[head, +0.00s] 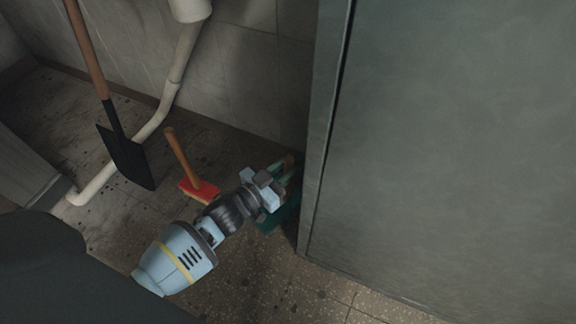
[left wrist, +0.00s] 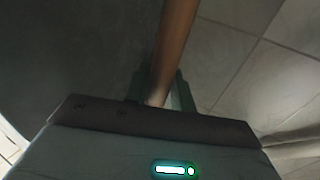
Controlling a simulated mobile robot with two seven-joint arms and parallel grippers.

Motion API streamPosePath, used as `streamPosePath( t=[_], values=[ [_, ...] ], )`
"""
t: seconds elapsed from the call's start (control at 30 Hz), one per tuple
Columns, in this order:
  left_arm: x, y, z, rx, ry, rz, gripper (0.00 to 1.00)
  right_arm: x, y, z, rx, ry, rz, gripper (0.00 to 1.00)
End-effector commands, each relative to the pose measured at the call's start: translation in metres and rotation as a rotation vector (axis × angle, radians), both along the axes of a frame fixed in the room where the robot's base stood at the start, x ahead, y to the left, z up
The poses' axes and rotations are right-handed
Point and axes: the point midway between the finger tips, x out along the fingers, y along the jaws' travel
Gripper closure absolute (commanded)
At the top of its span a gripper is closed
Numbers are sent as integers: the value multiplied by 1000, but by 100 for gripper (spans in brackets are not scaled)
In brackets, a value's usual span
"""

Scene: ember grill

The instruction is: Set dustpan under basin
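A dark green dustpan (head: 275,218) shows partly in the head view, low by the grey panel and partly hidden behind my left gripper. My left gripper (head: 277,177) is beside the panel's edge. In the left wrist view a brown wooden handle (left wrist: 176,40) runs between my left gripper's fingers (left wrist: 160,92), which are closed against both its sides. It appears to be the dustpan's handle. The basin itself is not clearly seen; a white fixture (head: 190,8) with a drain pipe shows at the top. My right gripper is not in view.
A large grey-green panel (head: 450,150) fills the right side. A red brush (head: 199,190) with a wooden handle stands on the floor. A shovel (head: 125,158) leans at the wall, near the white pipe (head: 150,125). Speckled floor is clear in front.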

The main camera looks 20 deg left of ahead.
Motion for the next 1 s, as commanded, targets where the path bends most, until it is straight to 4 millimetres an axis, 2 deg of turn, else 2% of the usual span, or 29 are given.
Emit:
streamPosePath(
  t=[0.03,0.13,0.5,0.67,1.0],
  values=[
    [0,0,0,0,0,0,69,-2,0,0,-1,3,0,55],
    [0,0,0,0,0,0,56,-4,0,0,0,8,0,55],
    [-1,0,4,-1,0,1,55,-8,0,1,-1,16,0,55],
    [-20,9,4,-2,4,1,55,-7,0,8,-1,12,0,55],
    [-81,36,5,-1,4,1,55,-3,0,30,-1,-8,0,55]
  ],
)
